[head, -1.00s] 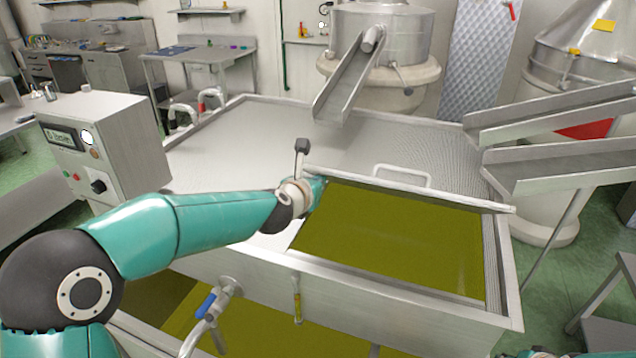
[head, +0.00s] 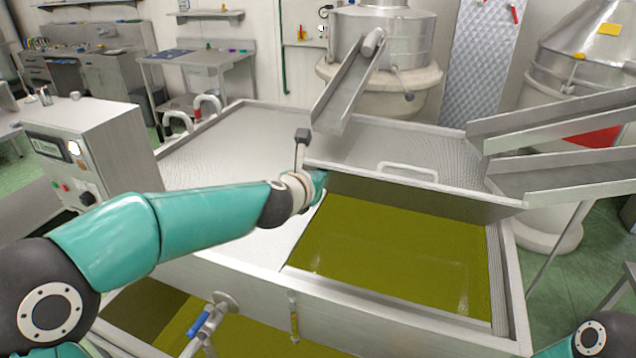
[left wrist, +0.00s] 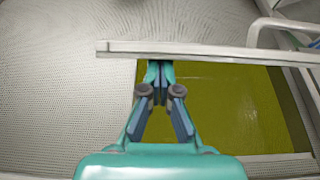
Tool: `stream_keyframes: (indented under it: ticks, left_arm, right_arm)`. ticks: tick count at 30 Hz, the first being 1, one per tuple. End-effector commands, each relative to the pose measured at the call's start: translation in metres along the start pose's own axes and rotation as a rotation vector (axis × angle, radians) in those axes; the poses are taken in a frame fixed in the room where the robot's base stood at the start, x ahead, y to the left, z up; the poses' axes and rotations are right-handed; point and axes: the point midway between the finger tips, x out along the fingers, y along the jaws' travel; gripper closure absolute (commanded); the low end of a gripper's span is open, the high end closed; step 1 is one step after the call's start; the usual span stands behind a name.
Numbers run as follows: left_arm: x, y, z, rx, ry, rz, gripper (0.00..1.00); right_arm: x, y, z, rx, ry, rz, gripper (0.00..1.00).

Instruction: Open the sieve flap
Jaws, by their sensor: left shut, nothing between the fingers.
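The sieve flap (head: 450,181) is a perforated grey metal panel with a pale bar handle (head: 408,172) on top. Its front edge is raised, and its darker underside shows above the olive-green oil in the tank (head: 390,245). My left gripper (head: 319,186) is at the flap's left end, below the front edge; its fingertips are partly hidden in the head view. In the left wrist view the gripper (left wrist: 158,82) is shut and empty, its tips just under the flap's edge bar (left wrist: 215,53). Whether they touch it is unclear. My right gripper is out of view.
A control box (head: 90,150) stands left of the tank. A sloped metal chute (head: 345,95) ends above the perforated cover behind the flap. More chutes (head: 555,170) reach in from the right, close to the flap's right end. A blue-handled tap (head: 200,322) sits at the front.

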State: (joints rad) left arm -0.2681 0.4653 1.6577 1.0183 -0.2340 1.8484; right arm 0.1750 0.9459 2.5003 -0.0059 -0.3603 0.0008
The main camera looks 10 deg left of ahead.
Motion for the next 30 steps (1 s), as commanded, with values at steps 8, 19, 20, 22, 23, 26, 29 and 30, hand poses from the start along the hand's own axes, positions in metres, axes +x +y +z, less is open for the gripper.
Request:
stream_keyframes:
  ticks: [8, 19, 20, 22, 23, 26, 29, 30]
  left_arm:
    - [-0.002, 0.000, 0.004, 0.000, -0.006, 0.001, 1.00]
    - [-0.029, 0.001, 0.004, 0.000, -0.007, 0.001, 1.00]
    - [-0.034, 0.000, 0.004, -0.001, -0.007, 0.001, 1.00]
    - [-0.048, 0.000, 0.003, -0.001, -0.007, 0.001, 1.00]
    - [-0.055, 0.000, 0.003, 0.000, -0.007, 0.001, 1.00]
    - [-0.075, 0.000, 0.003, -0.002, -0.007, 0.000, 1.00]
    - [-0.094, 0.000, 0.002, -0.001, -0.007, 0.000, 1.00]
    - [-0.100, 0.000, 0.002, -0.001, -0.005, 0.000, 1.00]
  right_arm:
    - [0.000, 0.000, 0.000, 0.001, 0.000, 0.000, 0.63]
    - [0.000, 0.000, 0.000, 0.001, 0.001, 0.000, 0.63]
    - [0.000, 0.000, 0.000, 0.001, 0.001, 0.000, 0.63]
    - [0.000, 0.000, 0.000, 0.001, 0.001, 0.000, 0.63]
    - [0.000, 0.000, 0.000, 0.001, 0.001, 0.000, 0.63]
    - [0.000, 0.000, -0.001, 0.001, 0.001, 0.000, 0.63]
    - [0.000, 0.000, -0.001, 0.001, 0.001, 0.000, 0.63]
    - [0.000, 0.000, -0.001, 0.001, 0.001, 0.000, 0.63]
